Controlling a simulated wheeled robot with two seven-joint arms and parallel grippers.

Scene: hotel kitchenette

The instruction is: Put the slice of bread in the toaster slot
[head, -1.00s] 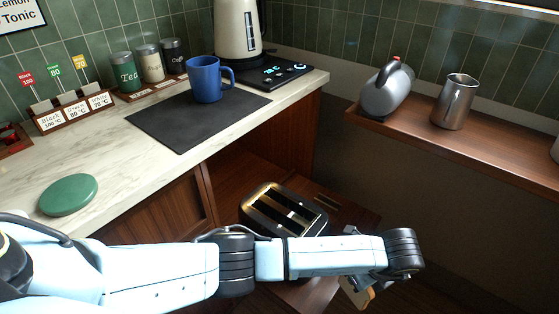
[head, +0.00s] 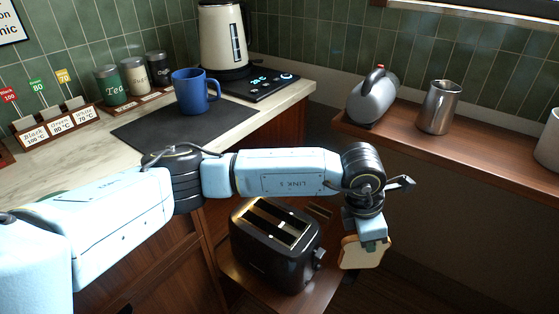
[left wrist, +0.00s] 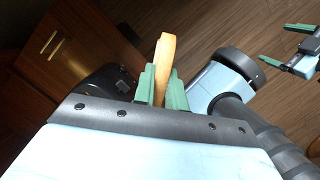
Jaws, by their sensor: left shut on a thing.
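The slice of bread (head: 361,254) is held by my left gripper (head: 370,240), hanging below the wrist to the right of the toaster, apart from it. In the left wrist view the bread (left wrist: 165,48) shows edge-on between the green fingers. The black toaster (head: 272,258) stands on a low wooden surface, its slots (head: 273,222) facing up and empty as far as I see. Part of the toaster (left wrist: 103,86) shows in the left wrist view, left of the fingers. My right gripper (left wrist: 275,43) has its fingers apart and empty there; the head view does not show it.
The marble counter (head: 75,150) holds a blue mug (head: 192,95) on a dark mat (head: 175,137), canisters and a kettle (head: 222,38). A wooden shelf (head: 480,150) at right carries a metal pitcher (head: 438,108) and a grey vessel (head: 372,97).

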